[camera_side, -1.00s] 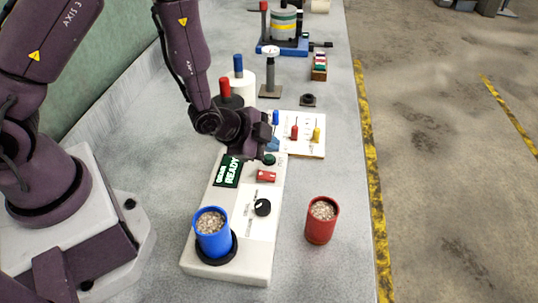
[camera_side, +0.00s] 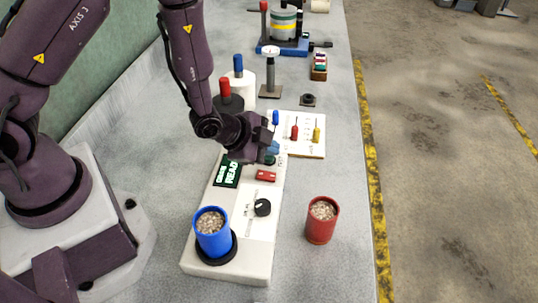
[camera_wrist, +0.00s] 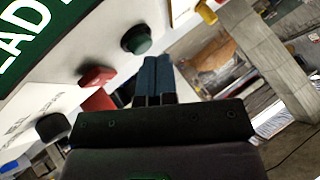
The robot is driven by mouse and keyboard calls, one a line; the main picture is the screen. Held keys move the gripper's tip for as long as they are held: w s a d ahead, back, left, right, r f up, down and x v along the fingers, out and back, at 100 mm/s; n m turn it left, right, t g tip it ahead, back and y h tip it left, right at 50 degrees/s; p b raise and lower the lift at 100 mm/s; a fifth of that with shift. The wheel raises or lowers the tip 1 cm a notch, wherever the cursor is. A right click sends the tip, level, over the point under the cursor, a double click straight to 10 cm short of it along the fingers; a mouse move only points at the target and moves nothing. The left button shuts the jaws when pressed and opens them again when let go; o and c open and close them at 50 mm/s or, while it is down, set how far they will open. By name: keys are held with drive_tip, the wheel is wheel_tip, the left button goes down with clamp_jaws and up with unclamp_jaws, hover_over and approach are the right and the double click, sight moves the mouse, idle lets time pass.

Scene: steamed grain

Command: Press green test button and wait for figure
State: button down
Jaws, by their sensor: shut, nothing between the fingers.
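The white tester (camera_side: 199,258) lies on the bench with a dark display (camera_side: 227,171) reading READY. The green button (camera_side: 270,160) is at its far end, partly covered by my fingers in the side view. The green button also shows clear in the wrist view (camera_wrist: 136,40). My gripper (camera_side: 272,147) is shut and empty, its blue fingertips (camera_wrist: 154,60) just beside the green button in the wrist view. I cannot tell whether they touch it. A blue cup of grain (camera_side: 212,242) stands in the black ring at the tester's near end.
A red button (camera_side: 266,176) and black knob (camera_side: 262,207) sit near the green button. A red cup of grain (camera_side: 320,228) stands to the right. A white board with coloured pegs (camera_side: 312,148) lies beyond. The bench's right front is clear.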

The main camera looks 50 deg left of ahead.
sight(269, 158)
drive_tip(key=shift+f, duration=0.3)
drive_tip(key=shift+r, duration=0.15)
idle(0.5)
drive_tip(key=shift+r, duration=0.65)
drive_tip(key=shift+r, duration=2.55)
